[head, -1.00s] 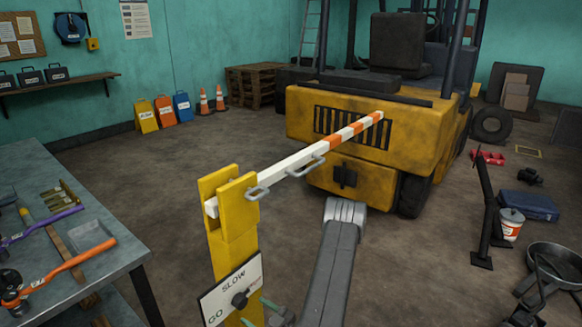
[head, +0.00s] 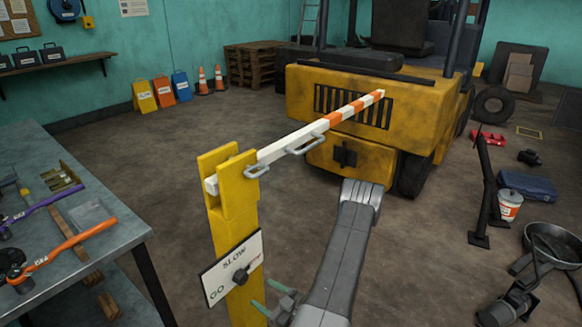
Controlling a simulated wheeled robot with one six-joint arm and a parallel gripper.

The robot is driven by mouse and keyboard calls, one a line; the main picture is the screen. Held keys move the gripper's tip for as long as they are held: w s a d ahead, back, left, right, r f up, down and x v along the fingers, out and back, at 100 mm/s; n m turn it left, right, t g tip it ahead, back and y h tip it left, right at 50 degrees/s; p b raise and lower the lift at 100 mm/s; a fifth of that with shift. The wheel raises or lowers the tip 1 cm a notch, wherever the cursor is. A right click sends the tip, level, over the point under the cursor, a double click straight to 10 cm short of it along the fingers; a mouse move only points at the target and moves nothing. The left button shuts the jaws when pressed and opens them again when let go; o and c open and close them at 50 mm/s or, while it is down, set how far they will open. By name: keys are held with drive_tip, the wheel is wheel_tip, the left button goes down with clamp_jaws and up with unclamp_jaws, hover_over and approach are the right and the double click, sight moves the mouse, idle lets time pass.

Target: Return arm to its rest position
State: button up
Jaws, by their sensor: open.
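My gripper (head: 268,297) shows at the bottom of the head view. Its two green-tipped fingers are apart, with nothing between them. They are right of and below the black knob (head: 240,275) on the white GO/SLOW plate (head: 222,281), and appear clear of it. The plate is on the yellow barrier post (head: 233,215). My grey arm rises from the bottom edge to a bend right of the post. The white and orange barrier bar (head: 300,143) slants up to the right from the post top. The gripper's lower part is partly hidden by my arm.
The yellow forklift (head: 385,105) stands behind the barrier. A metal workbench (head: 110,250) with tools is at the left. A black stand (head: 485,190), a bucket (head: 510,205) and a blue case (head: 527,186) are at the right. Floor between bench and forklift is open.

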sight(244, 280)
drive_tip(key=x, duration=0.8)
drive_tip(key=shift+w+a+r+p, duration=0.1)
drive_tip(key=shift+a+p, duration=0.1)
drive_tip(key=shift+p, duration=0.2)
drive_tip(key=shift+w+a+f+b, duration=0.2)
drive_tip(key=shift+f+b, duration=0.1)
drive_tip(key=shift+b, duration=0.2)
drive_tip(key=n+b, duration=0.2)
drive_tip(key=shift+n+b, duration=0.3)
drive_tip(key=shift+b, duration=0.05)
drive_tip(key=shift+r+n+b, duration=0.15)
drive_tip(key=shift+n+b, duration=0.35)
drive_tip(key=shift+n, duration=0.7)
drive_tip(key=n+b, duration=0.1)
drive_tip(key=n, duration=0.2)
drive_tip(key=n+b, duration=0.3)
drive_tip(key=n, duration=0.2)
drive_tip(key=shift+n+h, duration=0.3)
drive_tip(key=shift+n, duration=0.1)
drive_tip(key=shift+s+r+n+b, duration=0.1)
drive_tip(key=shift+n+b, duration=0.95)
drive_tip(key=shift+n, duration=0.55)
